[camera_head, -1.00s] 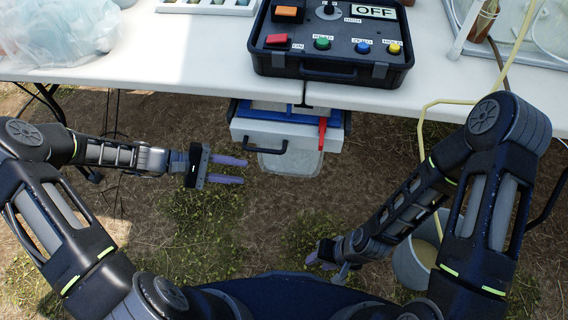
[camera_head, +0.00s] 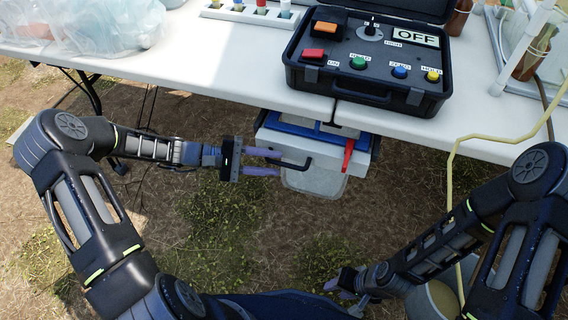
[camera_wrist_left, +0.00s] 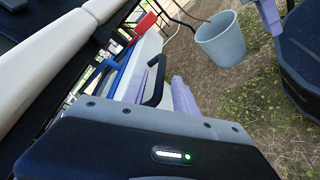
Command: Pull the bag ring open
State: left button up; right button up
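A white and blue box (camera_head: 300,150) hangs under the table, with a black handle (camera_head: 293,164) on its front and a translucent bag (camera_head: 315,180) below. Nothing else looks like a bag ring; I cannot tell whether this handle is it. My left gripper (camera_head: 279,162) is open at the handle's left end, its two lavender fingers apart above and below it. The left wrist view shows the handle (camera_wrist_left: 155,82) between the fingers, with no clear grip. My right gripper (camera_head: 338,281) hangs low near my base; its opening is unclear.
The white table (camera_head: 220,62) above carries a black control case (camera_head: 370,60) and plastic bags (camera_head: 110,25). A red clip (camera_head: 348,154) sits at the box's right. A grey bucket (camera_wrist_left: 221,40) stands on the grass. A yellow hose (camera_head: 452,170) hangs at right.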

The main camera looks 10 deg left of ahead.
aim_at(278, 164)
pick_arm(q)
jog(key=shift+x, duration=1.95)
grip_shut()
